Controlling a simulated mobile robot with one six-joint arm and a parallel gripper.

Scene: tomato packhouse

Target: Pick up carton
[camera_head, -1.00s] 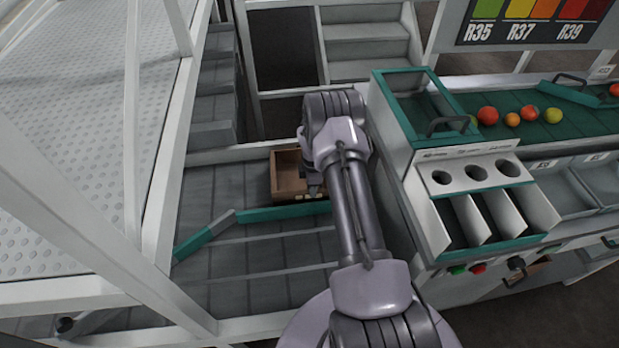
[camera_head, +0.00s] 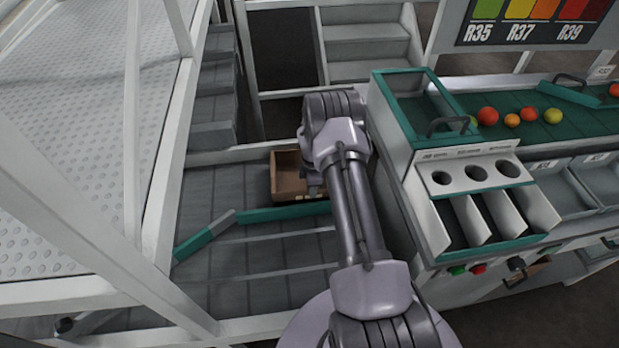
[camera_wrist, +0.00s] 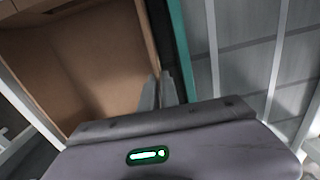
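The carton (camera_head: 289,182) is an open-topped brown box on the grey roller conveyor, behind the green guide rail. My gripper (camera_head: 316,190) is at its near right side, partly hidden by my wrist in the head view. In the wrist view the carton (camera_wrist: 75,60) fills the left side and its bare inside shows. My gripper's two fingertips (camera_wrist: 160,88) are close together there, at the carton's wall, one on the inner side and one on the outer side. The gripper looks shut on that wall. Whether the carton is lifted I cannot tell.
A green guide rail (camera_head: 270,214) runs close along the carton's near side. A white-framed platform (camera_head: 80,140) with a post stands at left. The sorting machine (camera_head: 410,140) with tomatoes on its belt stands close at right. Steps (camera_head: 365,40) are behind.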

